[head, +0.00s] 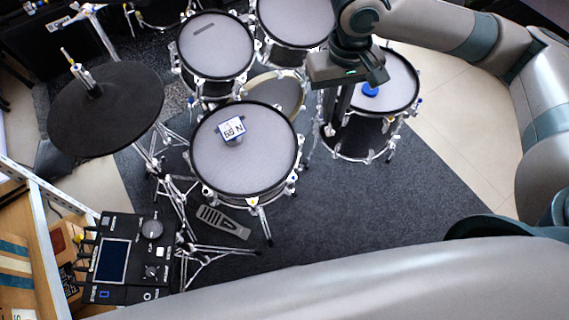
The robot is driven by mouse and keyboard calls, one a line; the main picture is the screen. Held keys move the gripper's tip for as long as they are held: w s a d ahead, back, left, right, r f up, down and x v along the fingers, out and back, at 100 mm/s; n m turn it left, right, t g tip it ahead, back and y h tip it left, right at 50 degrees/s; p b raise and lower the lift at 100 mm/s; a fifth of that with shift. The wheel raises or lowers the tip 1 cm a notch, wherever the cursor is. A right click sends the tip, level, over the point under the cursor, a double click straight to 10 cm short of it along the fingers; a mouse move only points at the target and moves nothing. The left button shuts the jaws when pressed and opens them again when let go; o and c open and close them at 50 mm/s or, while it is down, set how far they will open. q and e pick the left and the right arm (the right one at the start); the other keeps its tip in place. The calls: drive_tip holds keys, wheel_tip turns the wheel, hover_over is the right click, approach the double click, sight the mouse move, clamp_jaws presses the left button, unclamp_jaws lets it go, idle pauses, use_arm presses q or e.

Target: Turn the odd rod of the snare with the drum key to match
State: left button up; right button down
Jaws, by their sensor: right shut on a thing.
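The snare (222,172) stands at the middle of the head view, with a pale grey head, dark hoop and metal lugs around its rim. A small white and blue box with dark markings (231,128) sits on its head. Which rod is odd is too small to tell. My right gripper (338,112) points down to the right of the snare, over the left edge of the floor tom. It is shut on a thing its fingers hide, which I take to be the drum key. My left gripper is not in view.
The floor tom (392,75) bears a round blue piece (370,90). Two toms (215,50) stand behind the snare, and a dark cymbal pad (105,115) at left. A drum module (125,258) stands at lower left. The dark carpet (370,205) right of the snare is clear.

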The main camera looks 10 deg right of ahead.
drive_tip(key=shift+s+a, duration=0.1)
drive_tip(key=shift+a, duration=0.05)
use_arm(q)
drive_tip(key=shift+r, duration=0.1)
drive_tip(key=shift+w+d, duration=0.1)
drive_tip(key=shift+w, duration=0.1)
use_arm(e)
drive_tip(key=shift+f, duration=0.1)
